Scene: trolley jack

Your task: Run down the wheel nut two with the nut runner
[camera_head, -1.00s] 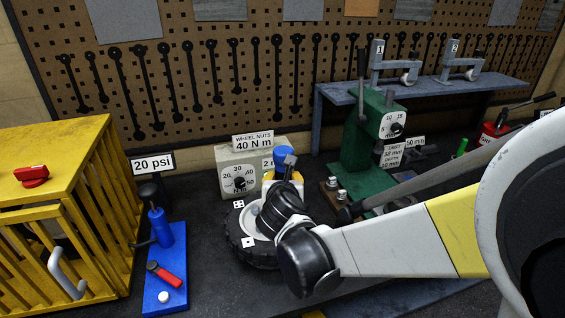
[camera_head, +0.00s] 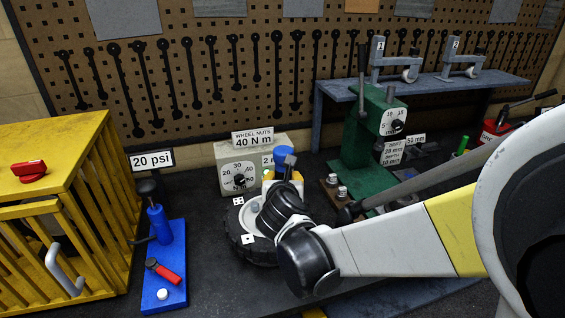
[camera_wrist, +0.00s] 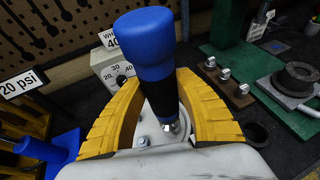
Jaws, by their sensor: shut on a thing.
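My gripper (camera_wrist: 160,115) has its yellow fingers closed around the nut runner (camera_wrist: 146,45), a blue cylinder with a dark grip. The nut runner points down, its metal socket end (camera_wrist: 172,126) over the pale wheel hub. Whether it sits on a nut is hard to tell. One metal nut or stud (camera_wrist: 143,141) shows left of the socket. In the head view the wheel (camera_head: 236,236) lies flat, a black tyre with a pale hub and white pip-marked tags. My arm hides its right side. The nut runner's blue top (camera_head: 282,155) shows above my gripper there.
A torque dial box (camera_head: 232,178) marked 40 N m stands behind the wheel. A green press (camera_head: 368,150) and its base stand to the right. A blue pump (camera_head: 165,230) and a yellow cage (camera_head: 60,160) are to the left.

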